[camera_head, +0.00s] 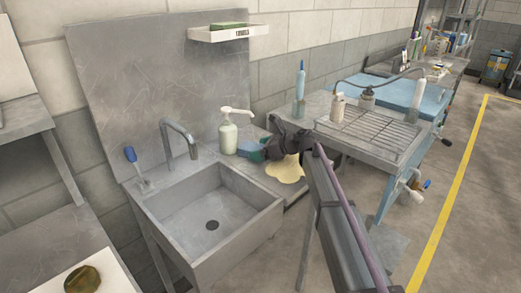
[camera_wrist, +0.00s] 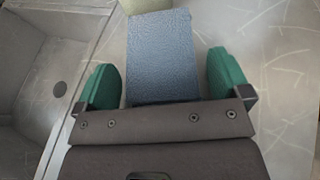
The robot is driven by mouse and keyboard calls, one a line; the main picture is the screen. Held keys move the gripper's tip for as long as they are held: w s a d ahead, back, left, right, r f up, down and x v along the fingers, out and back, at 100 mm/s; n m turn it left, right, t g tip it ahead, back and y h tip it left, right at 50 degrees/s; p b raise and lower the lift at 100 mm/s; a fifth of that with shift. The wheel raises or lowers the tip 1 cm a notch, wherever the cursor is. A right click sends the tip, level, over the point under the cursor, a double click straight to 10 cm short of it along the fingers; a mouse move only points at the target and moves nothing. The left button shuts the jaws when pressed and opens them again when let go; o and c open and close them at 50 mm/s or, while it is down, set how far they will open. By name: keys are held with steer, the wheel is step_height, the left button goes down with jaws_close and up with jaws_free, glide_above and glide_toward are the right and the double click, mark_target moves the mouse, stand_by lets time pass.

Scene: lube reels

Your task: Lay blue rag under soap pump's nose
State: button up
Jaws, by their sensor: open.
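The blue rag (camera_wrist: 162,55) lies flat on the grey metal counter in the wrist view. My gripper (camera_wrist: 166,80) is open, with one green finger on each side of the rag and a gap to both. The rag's near end is hidden by the gripper body. In the head view my gripper (camera_head: 250,149) is low over the counter, just right of the soap pump, and largely hides the rag. The soap pump (camera_head: 228,134) is a pale bottle standing upright behind the sink's right corner. Its white nose points right, toward the gripper side.
The sink basin (camera_head: 212,215) is left of my gripper, with a tap (camera_head: 180,138) behind it. A yellowish patch (camera_head: 286,169) lies on the counter's right part. A wire-rack bench (camera_head: 370,132) with bottles stands to the right. A shelf (camera_head: 228,33) hangs above.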

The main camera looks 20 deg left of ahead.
steer(key=shift+r, duration=0.25)
steer(key=p+v, duration=0.4)
steer(key=v, duration=0.7)
steer(key=shift+p, duration=0.4)
steer(key=shift+d, duration=0.5)
steer(key=shift+s, duration=0.15)
steer(key=s+d+f+n+h+p, duration=0.1)
steer(key=s+d+n+h+p, duration=0.2)
steer(key=s+d, duration=1.2)
steer(key=s+d+f+n+h+p, duration=0.2)
steer(key=s+d+n+h+p, duration=0.2)
steer(key=s+d+n+h, duration=0.6)
steer(key=s+d+n, duration=0.5)
steer(key=s+d, duration=0.1)
steer(key=d, duration=0.4)
